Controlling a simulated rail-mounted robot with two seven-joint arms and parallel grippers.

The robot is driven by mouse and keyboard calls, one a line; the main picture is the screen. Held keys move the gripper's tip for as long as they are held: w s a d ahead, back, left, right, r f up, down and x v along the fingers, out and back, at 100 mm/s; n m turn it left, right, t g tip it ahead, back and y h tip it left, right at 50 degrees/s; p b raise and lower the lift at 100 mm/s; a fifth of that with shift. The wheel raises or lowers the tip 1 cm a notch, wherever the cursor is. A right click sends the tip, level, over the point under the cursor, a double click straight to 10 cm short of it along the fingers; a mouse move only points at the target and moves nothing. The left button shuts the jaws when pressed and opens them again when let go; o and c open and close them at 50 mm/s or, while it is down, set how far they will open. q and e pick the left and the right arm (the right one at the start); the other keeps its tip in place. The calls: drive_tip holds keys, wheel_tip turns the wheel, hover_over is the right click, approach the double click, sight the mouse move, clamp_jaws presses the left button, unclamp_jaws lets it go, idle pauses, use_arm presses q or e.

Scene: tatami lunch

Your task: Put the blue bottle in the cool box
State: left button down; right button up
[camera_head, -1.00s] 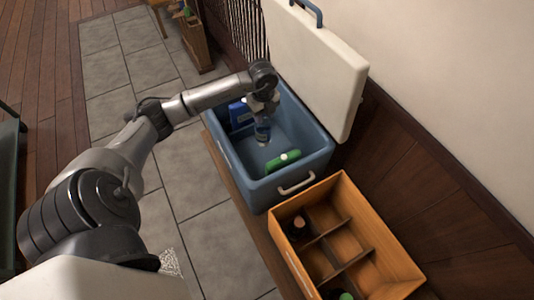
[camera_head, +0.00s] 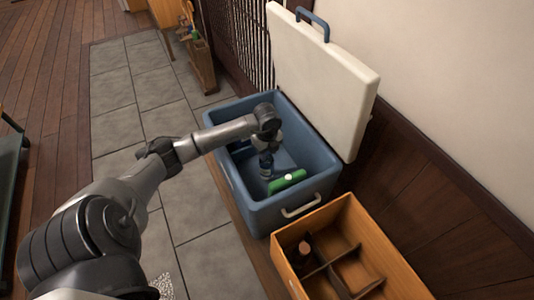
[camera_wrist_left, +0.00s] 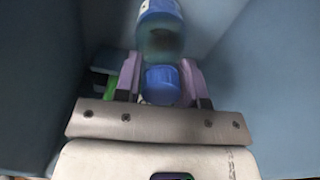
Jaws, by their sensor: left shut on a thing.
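The blue bottle (camera_head: 265,162) is inside the open blue cool box (camera_head: 266,214), upright or nearly so, close to the floor; I cannot tell whether it touches it. My left gripper (camera_head: 267,147) reaches down into the box and is shut on the bottle near its top. In the left wrist view, the bottle's blue cap (camera_wrist_left: 162,85) sits between the fingers and its clear blue body (camera_wrist_left: 161,22) extends beyond them. My right gripper is not in view.
A green item (camera_head: 287,181) lies in the cool box near its front wall. The white lid (camera_head: 322,75) stands open at the back. A wooden divided crate (camera_head: 395,262) with a dark bottle (camera_head: 302,253) stands beside the box. A wooden rack (camera_head: 201,62) stands beyond.

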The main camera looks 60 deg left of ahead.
use_arm(q)
drive_tip(key=shift+a, duration=0.1)
drive_tip(key=c, duration=0.7)
unclamp_jaws()
drive_tip(key=shift+o, duration=0.2)
wheel_tip(320, 180, up, 11)
drive_tip(key=p, duration=0.5)
drive_tip(key=shift+r, duration=0.55)
